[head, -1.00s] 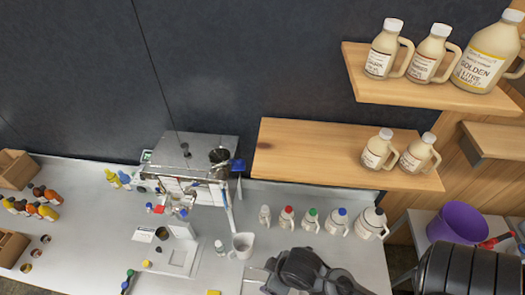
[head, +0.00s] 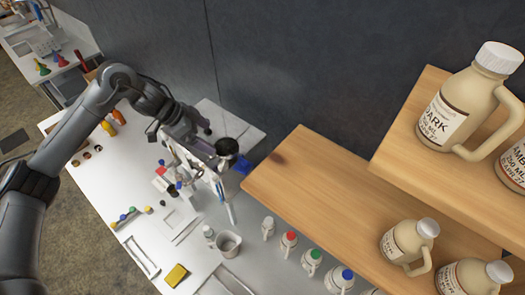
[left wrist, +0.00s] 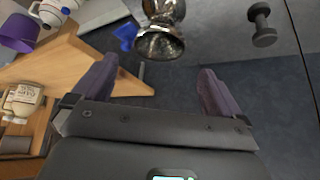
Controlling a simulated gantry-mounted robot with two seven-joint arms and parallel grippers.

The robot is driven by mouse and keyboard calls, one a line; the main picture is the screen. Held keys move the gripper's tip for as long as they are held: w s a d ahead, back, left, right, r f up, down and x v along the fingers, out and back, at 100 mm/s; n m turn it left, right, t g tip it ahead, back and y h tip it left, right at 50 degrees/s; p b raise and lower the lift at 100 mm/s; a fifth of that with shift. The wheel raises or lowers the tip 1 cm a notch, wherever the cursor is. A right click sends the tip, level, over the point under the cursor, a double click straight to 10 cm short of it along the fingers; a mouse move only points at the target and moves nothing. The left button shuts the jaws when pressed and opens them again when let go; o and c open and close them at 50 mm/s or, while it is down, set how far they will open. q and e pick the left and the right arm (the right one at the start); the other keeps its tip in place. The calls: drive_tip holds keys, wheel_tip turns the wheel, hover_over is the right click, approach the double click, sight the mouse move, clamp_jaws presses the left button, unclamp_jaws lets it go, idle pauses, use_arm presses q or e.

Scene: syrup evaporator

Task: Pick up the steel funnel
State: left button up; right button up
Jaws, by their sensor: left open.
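The steel funnel (head: 227,147) stands on the top right corner of the metal evaporator housing and looks dark in the head view. In the left wrist view the funnel (left wrist: 160,38) is shiny and flared, just beyond the fingertips and roughly between their lines. My left gripper (head: 208,143) is at the evaporator's top, close to the funnel on its left side. In the left wrist view its two purple fingers (left wrist: 155,82) are spread wide with nothing between them. My right gripper is out of view.
A blue part (head: 241,166) sits right beside the funnel. A dark knob (left wrist: 262,25) stands on the housing top. A wooden shelf (head: 300,185) is close on the right, with syrup jugs. Below are a grey jug (head: 228,243) and several capped bottles.

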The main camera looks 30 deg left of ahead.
sight(226, 149)
use_arm(q)
drive_tip(key=x, duration=0.5)
drive_tip(key=shift+p, duration=0.4)
drive_tip(key=p+x, duration=0.1)
drive_tip(key=x, duration=0.3)
drive_tip(key=shift+d+f+p, duration=0.15)
drive_tip(key=shift+f+p, duration=0.05)
drive_tip(key=shift+p, duration=0.2)
drive_tip(key=shift+w+d+f, duration=0.2)
drive_tip(key=shift+w+f, duration=0.05)
drive_tip(key=shift+f, duration=0.25)
drive_tip(key=shift+c, duration=0.3)
drive_tip(key=c, duration=0.7)
drive_tip(key=shift+r, duration=0.15)
